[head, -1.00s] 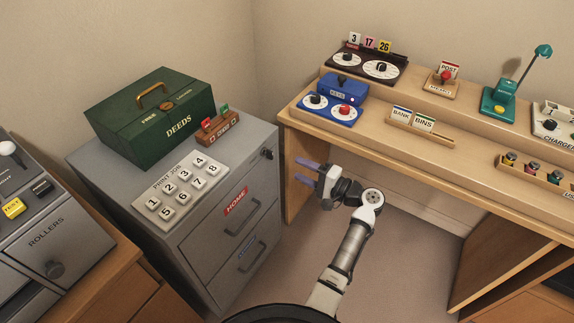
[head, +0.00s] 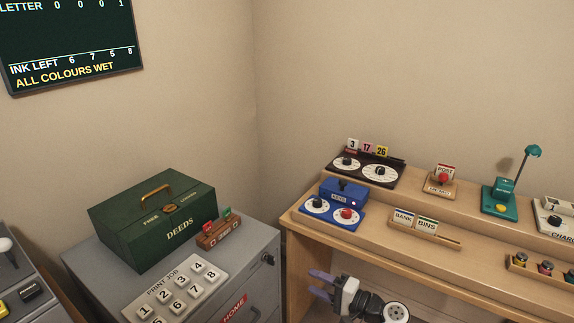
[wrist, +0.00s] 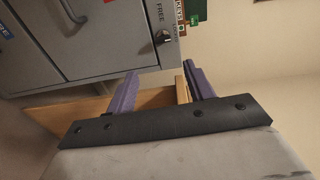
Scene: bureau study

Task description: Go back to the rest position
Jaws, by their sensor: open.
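My gripper (head: 318,285) shows at the bottom of the head view, in front of the wooden desk's left end. Its two purple fingers are apart with nothing between them. In the wrist view the open fingers (wrist: 160,92) point toward the grey cabinet (wrist: 100,35), with a strip of wood behind them. The gripper touches nothing that I can see. Most of my arm is below the head view's lower edge.
The grey cabinet (head: 92,262) carries a green DEEDS box (head: 150,222) and a numbered PRINT JOB keypad (head: 175,288). The wooden desk (head: 400,262) at right holds dials, a blue KEYS box (head: 343,190) and a teal lamp (head: 500,197). A dark board (head: 70,40) hangs on the wall.

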